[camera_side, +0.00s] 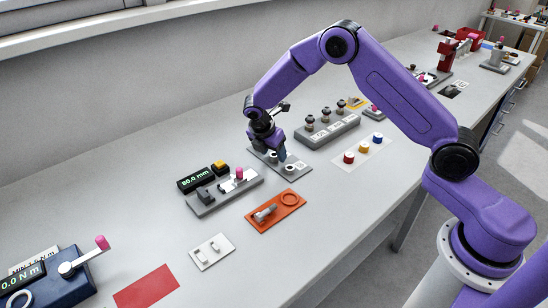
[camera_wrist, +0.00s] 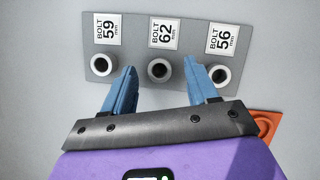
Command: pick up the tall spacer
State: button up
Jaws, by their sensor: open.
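My gripper (camera_side: 279,151) is open, pointing down over a grey plate (camera_side: 265,160). In the wrist view its two blue fingers (camera_wrist: 159,68) are apart and empty, with the middle one of three pale round hollow pieces (camera_wrist: 158,69) just beyond and between their tips. The plate (camera_wrist: 132,35) labels these pieces BOLT 59, 62 and 56 mm. Red (camera_side: 348,157), yellow (camera_side: 363,149) and blue (camera_side: 378,139) short cylinders stand on a pale mat. Two small pale pieces lie on a white card (camera_side: 200,262). No piece is marked as the tall spacer, and I cannot tell which it is.
A gauge with an 80.0 mm display (camera_side: 195,179) stands left of the plate. A grey rack (camera_side: 330,135) with several knobbed pieces stands behind. A red mat (camera_side: 146,287) lies at front left.

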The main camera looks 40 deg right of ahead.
jog(key=shift+d+f, duration=0.1)
jog(key=shift+f, duration=0.25)
jog(key=shift+c, duration=0.3)
grip_shut()
jog(key=shift+r, duration=0.1)
